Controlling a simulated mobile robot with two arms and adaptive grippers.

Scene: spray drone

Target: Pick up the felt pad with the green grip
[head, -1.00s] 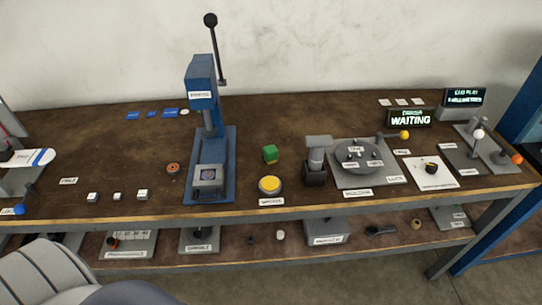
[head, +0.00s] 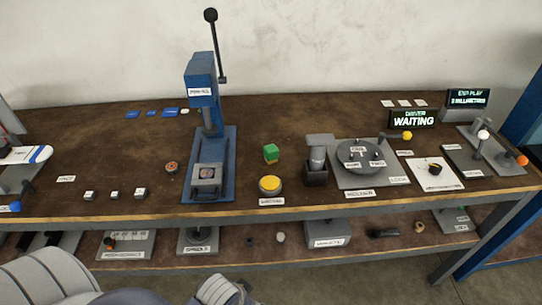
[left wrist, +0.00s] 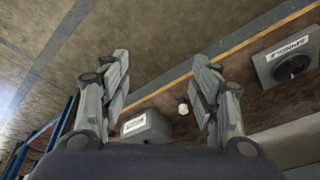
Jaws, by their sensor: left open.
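The likely felt pad with the green grip (head: 270,153) is a small green block on the table top, right of the blue press and behind the yellow button. Its underside is too small to make out. My left gripper (left wrist: 160,75) is open and empty in the left wrist view, its two fingers wide apart. That view faces the lower shelf and the floor, and the green block does not show in it. In the head view only a grey part of my left arm shows at the bottom edge, well below and in front of the table top. My right gripper is not in view.
The blue press (head: 203,85) stands left of the green block. A yellow button (head: 270,185) and a dark holder with a grey top (head: 317,165) stand close by. A round fixture (head: 360,157) lies farther right. The table behind the block is clear. A shelf (head: 275,258) runs below.

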